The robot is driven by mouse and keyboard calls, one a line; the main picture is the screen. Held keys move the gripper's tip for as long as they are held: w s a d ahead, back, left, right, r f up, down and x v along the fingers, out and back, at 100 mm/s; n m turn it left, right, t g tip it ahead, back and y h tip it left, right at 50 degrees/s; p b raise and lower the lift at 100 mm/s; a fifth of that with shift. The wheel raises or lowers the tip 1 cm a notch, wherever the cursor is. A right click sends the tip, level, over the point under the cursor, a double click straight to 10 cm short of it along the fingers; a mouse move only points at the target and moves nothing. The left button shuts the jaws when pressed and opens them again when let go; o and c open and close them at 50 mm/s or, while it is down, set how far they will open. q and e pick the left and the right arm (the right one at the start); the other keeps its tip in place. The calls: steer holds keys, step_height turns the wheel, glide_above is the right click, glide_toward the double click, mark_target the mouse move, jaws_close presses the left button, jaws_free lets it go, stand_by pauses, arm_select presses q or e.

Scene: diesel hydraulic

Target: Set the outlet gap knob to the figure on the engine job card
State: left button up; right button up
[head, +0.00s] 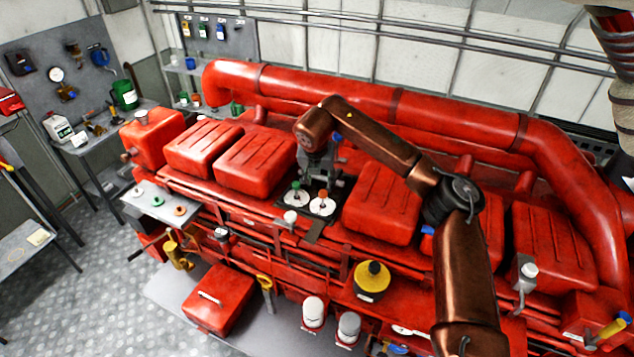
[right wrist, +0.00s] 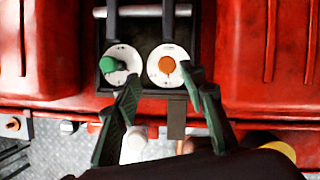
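Two knobs stand side by side on white dials on a dark plate between the red engine covers. The green knob (right wrist: 107,64) is on the left and the orange knob (right wrist: 167,65) on the right; their white dials (head: 322,206) show in the head view. Dial figures and labels are too small to read, so I cannot tell which is the outlet gap knob. My right gripper (right wrist: 162,78) is open and empty over the dials, its fingertips on either side of the orange knob in the picture. It also shows in the head view (head: 316,172). No job card is legible. My left gripper is out of view.
Red covers (head: 382,204) flank the plate closely. A thick red pipe (head: 330,90) runs behind. A small grey shelf (head: 160,202) with discs juts out at left. A yellow-topped canister (head: 372,276) stands in front. Small tags (head: 203,30) hang on the back board.

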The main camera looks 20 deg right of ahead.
mark_target(323, 191)
steer(key=f, duration=0.1)
steer(key=d+f+p, duration=0.1)
steer(key=f+p, duration=0.1)
steer(key=shift+s+d+f, duration=0.25)
steer(key=shift+s, duration=0.1)
steer(key=shift+w+d+f, duration=0.1)
steer(key=shift+w+f, duration=0.25)
steer(key=shift+f, duration=0.2)
steer(key=shift+w+d+f, duration=0.1)
steer(key=shift+w+f, duration=0.25)
steer(key=shift+f, duration=0.2)
steer(key=shift+w+f, duration=0.15)
steer(key=shift+f, duration=0.15)
steer(key=shift+s+r, duration=0.1)
steer(key=shift+s, duration=0.1)
steer(key=shift+w, duration=0.3)
steer(key=c, duration=0.4)
steer(key=shift+s, duration=0.1)
steer(key=c, duration=0.5)
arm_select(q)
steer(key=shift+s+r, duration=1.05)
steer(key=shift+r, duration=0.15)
arm_select(e)
jaws_close()
